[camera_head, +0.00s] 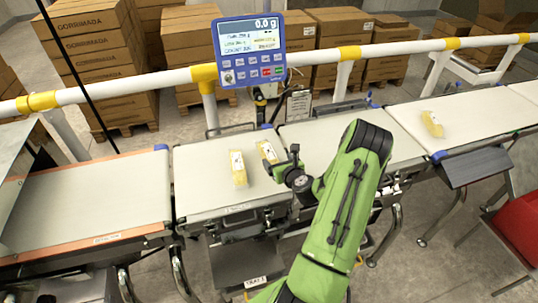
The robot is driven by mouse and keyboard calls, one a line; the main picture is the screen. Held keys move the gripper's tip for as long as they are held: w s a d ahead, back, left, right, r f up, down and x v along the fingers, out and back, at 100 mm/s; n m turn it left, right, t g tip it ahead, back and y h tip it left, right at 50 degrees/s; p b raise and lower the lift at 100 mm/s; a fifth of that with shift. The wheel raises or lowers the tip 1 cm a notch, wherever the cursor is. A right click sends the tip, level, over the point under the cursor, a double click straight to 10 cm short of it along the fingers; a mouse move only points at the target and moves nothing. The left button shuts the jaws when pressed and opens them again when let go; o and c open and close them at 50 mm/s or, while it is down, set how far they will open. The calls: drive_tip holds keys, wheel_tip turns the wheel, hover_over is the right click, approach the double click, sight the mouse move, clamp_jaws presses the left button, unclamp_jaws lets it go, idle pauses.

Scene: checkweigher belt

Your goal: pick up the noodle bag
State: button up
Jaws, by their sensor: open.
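Three similar yellow and white bags show. One noodle bag (238,168) lies on the pale weighing belt (205,196), left of my gripper. A second bag (266,151) lies just behind my gripper, partly hidden by it. A third bag (432,124) lies on the right belt (478,112). My gripper (276,170) is open, at the right end of the weighing belt, close to the second bag. I cannot tell whether it touches that bag, and the space between its fingers is hard to see.
A blue display (249,50) reading 0.0 g stands behind the belt, near a white and yellow rail (135,83). An orange-edged belt (95,205) is at left. A red bin (520,215) is at right. Stacked cartons (95,40) stand behind the rail.

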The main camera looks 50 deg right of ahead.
sight(270, 152)
drive_tip(key=x, duration=0.7)
drive_tip(key=shift+w+f, duration=0.1)
drive_tip(key=shift+w, duration=0.2)
drive_tip(key=shift+s, duration=0.1)
drive_tip(key=shift+c, duration=0.8)
drive_tip(key=c, duration=1.2)
